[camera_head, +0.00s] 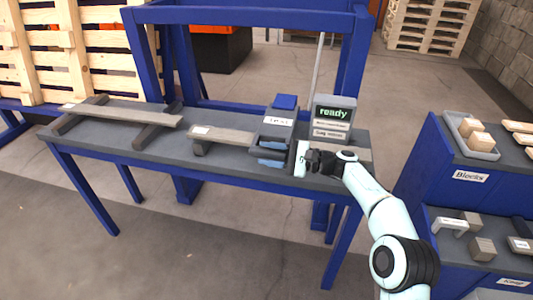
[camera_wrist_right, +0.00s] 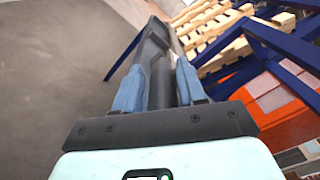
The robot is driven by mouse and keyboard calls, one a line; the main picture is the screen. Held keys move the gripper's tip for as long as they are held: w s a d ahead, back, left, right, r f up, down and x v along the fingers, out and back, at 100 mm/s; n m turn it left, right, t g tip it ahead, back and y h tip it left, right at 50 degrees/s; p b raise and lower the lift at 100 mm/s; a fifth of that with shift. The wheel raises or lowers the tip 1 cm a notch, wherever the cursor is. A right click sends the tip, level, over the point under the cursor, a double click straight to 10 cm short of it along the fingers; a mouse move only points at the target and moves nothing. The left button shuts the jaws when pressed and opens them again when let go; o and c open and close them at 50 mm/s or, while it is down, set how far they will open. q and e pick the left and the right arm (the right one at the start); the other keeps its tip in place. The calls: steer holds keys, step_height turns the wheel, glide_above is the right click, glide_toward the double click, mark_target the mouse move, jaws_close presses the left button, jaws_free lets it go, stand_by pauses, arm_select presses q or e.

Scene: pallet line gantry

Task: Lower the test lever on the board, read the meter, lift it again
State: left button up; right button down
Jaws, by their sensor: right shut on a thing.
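The meter (camera_head: 331,115) stands at the right end of the bench, and its green screen reads "ready". Left of it is a grey unit with a white label and a blue top (camera_head: 284,101). My right gripper (camera_head: 271,153) reaches in from the right at the front of this unit, blue fingertips pointing left. It is shut on a dark bar, apparently the test lever, which shows between the fingers in the right wrist view (camera_wrist_right: 161,82). The fingers and unit hide most of the lever, so its angle is unclear. My left gripper is not in view.
A grey plank (camera_head: 222,135) lies left of the unit on the bench (camera_head: 100,148). A longer plank (camera_head: 125,115) rests on supports further left. A blue frame (camera_head: 245,16) rises behind. A blue shelf (camera_head: 440,155) with blocks stands right.

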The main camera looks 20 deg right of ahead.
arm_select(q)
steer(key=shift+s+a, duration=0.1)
arm_select(e)
steer(key=shift+f, duration=0.65)
steer(key=c, duration=0.9)
jaws_free()
steer(key=shift+d, duration=0.15)
steer(key=shift+s+d, duration=0.1)
steer(key=shift+d, duration=0.2)
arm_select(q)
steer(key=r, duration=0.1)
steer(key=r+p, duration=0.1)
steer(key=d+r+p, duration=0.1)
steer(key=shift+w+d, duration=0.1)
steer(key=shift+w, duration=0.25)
arm_select(e)
steer(key=v, duration=1.2)
steer(key=shift+s+d+r, duration=0.2)
steer(key=shift+d, duration=0.1)
